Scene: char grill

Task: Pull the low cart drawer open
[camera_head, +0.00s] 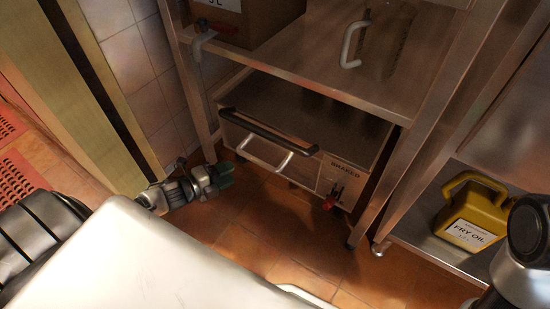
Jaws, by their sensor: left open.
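The low metal cart (318,115) sits under the steel shelf, with a black bar (268,131) along its top front edge. Its low drawer front (298,174) carries a pale handle (264,152) and looks shut. My left gripper (224,173) is open and empty, low over the floor just left of the drawer front. It appears apart from the handle. My right arm shows at the lower right edge, but its gripper is out of view.
Shelf legs (394,185) stand on both sides of the cart. A yellow fry oil jug (470,212) sits on a low shelf at right. Tiled floor (270,225) before the cart is clear.

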